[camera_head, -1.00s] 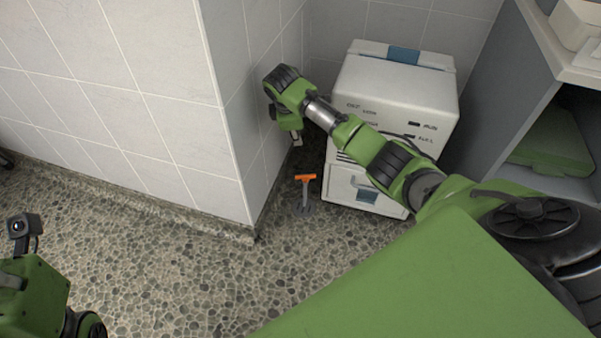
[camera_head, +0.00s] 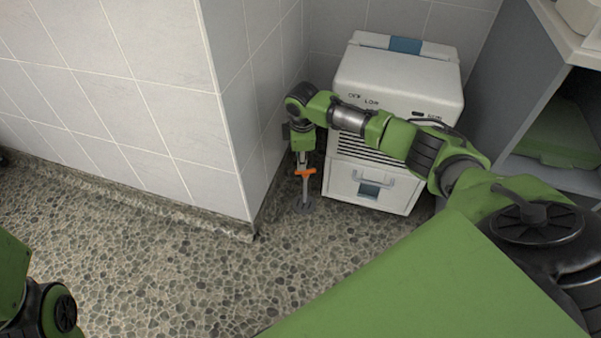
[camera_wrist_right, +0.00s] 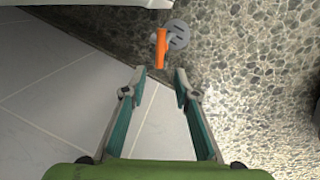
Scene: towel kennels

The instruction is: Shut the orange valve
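The orange valve (camera_head: 305,172) is a small orange handle on top of a thin grey post that rises from a round grey floor plate (camera_head: 304,206). It stands on the stone floor between the tiled wall corner and the white machine. In the right wrist view the orange handle (camera_wrist_right: 160,48) lies just beyond the fingertips, roughly centred, with the grey plate behind it. My right gripper (camera_wrist_right: 157,84) is open and empty, pointing down over the valve; in the head view it (camera_head: 301,163) is at the handle's height or just above. Contact cannot be told. My left gripper is out of view.
The white machine (camera_head: 398,85) with a front drawer (camera_head: 372,186) stands right of the valve. The tiled wall corner (camera_head: 245,150) is close on the left. A grey shelf unit (camera_head: 500,85) is at the right. The floor in front (camera_head: 210,270) is clear.

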